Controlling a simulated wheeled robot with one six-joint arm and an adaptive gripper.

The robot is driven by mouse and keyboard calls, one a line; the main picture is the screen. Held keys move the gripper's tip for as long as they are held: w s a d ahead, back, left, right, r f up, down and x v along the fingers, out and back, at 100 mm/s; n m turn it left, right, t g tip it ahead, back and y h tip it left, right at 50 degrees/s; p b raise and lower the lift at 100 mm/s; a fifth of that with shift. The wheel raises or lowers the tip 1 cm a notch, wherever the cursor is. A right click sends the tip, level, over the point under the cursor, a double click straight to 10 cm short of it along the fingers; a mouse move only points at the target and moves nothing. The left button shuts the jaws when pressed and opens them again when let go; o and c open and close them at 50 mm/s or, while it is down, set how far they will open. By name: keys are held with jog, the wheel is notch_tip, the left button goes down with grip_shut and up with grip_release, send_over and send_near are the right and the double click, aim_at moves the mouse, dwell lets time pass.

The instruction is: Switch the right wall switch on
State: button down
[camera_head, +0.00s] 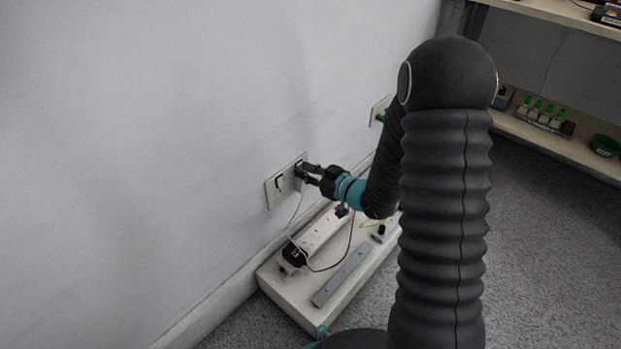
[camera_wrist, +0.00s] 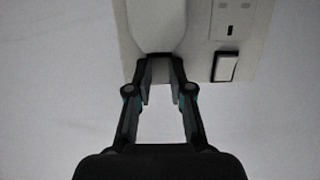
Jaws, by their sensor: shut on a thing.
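A wall plate (camera_head: 270,196) is on the white wall left of my arm, and its pale face (camera_wrist: 264,20) fills the top of the wrist view. A switch with a dark edge (camera_wrist: 225,67) shows on the right there, under an open socket (camera_wrist: 232,14). A large white plug-like body (camera_wrist: 157,25) covers the plate's left part. My gripper (camera_wrist: 160,66) is at its lower end, the two fingertips against it. In the head view my gripper (camera_head: 307,172) is at the plate's right side. Whether another switch lies behind the white body is hidden.
A white platform (camera_head: 290,308) on the floor below carries a power strip (camera_head: 324,231), a grey bar (camera_head: 341,276) and cables. Another wall plate (camera_head: 377,108) is farther along the wall, partly hidden by my arm. Shelves (camera_head: 555,140) stand at the back right.

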jog(key=shift+f+t+y, duration=0.1)
jog(key=shift+t+y, duration=0.3)
jog(key=c, duration=1)
grip_release()
jog(key=shift+c, duration=0.2)
